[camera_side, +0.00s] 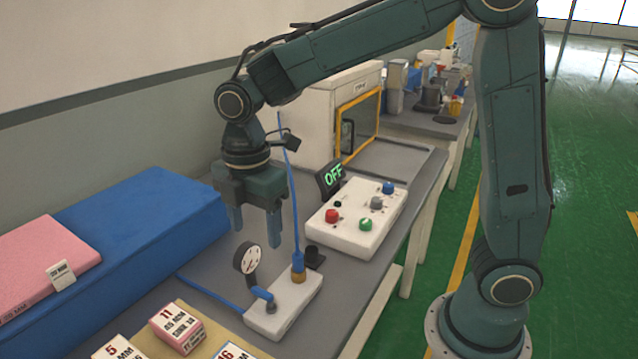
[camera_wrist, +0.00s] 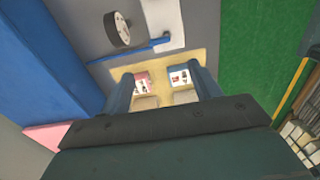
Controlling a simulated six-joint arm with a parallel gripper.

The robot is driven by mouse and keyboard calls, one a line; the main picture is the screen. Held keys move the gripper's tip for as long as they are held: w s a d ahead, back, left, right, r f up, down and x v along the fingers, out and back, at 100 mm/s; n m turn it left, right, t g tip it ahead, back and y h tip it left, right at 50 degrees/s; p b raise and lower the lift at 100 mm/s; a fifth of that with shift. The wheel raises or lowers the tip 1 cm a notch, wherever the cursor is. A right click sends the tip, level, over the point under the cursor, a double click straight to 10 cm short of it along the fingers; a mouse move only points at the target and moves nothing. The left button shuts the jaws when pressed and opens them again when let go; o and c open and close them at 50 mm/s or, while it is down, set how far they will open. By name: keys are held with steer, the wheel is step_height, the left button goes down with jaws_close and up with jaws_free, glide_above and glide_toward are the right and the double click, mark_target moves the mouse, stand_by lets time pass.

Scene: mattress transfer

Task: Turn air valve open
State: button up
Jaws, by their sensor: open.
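The air valve unit is a white block (camera_side: 287,310) on the grey table in the side view. In the wrist view the gauge (camera_wrist: 121,29) and part of the white block (camera_wrist: 163,22) show at the top. My gripper (camera_side: 256,230) is open and empty, pointing down above and behind the gauge, apart from the unit. Its fingers also show in the wrist view (camera_wrist: 164,92).
A control box (camera_side: 356,218) with several coloured buttons stands right of the unit, beside a display (camera_side: 331,177) reading OFF. A blue mattress (camera_side: 130,240) with a pink slab (camera_side: 40,265) lies left. Numbered blocks (camera_side: 176,328) sit on a tan board in front.

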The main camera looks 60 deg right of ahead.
mark_target(262, 291)
steer(key=shift+f, duration=0.25)
step_height(262, 291, down, 14)
steer(key=shift+r, duration=0.2)
stand_by(0.6)
steer(key=c, duration=1)
